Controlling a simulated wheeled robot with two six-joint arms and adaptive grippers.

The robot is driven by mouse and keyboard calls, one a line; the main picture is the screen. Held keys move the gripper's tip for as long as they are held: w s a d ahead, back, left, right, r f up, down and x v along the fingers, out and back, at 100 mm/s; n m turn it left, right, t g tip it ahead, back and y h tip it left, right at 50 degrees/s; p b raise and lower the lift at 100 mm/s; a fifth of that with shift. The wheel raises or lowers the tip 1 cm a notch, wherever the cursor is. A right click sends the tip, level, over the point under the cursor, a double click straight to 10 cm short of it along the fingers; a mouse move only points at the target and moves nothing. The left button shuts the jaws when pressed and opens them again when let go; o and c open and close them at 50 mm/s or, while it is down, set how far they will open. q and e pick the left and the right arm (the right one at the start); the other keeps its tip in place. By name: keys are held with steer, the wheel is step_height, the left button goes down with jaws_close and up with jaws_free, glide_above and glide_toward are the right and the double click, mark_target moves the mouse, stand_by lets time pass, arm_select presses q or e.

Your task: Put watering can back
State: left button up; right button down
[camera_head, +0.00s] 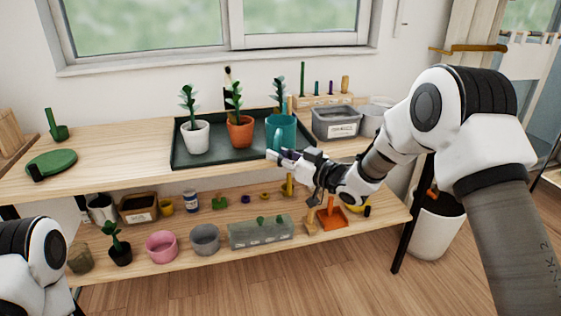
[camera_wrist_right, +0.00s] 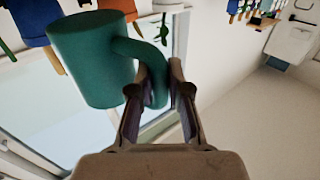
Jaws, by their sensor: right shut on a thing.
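The teal watering can (camera_head: 281,131) is over the right end of the dark green tray (camera_head: 182,157) on the upper shelf. In the right wrist view its body (camera_wrist_right: 88,62) is left of the fingers and its curved handle runs between them. My right gripper (camera_head: 283,156) is shut on this handle; its fingertips also show in the right wrist view (camera_wrist_right: 160,72). I cannot tell whether the can touches the tray. My left arm shows only in part at the lower left, and its gripper is out of view.
A white pot (camera_head: 196,138) and an orange pot (camera_head: 240,133) with plants stand on the tray. A grey bin (camera_head: 336,123) and a tool rack (camera_head: 325,99) are at the right. The lower shelf (camera_head: 183,262) holds pots and small items. The upper shelf's left half is mostly clear.

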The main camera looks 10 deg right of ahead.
mark_target(279, 143)
step_height(279, 143, up, 3)
steer(key=shift+r+p, duration=0.15)
steer(key=shift+p, duration=1)
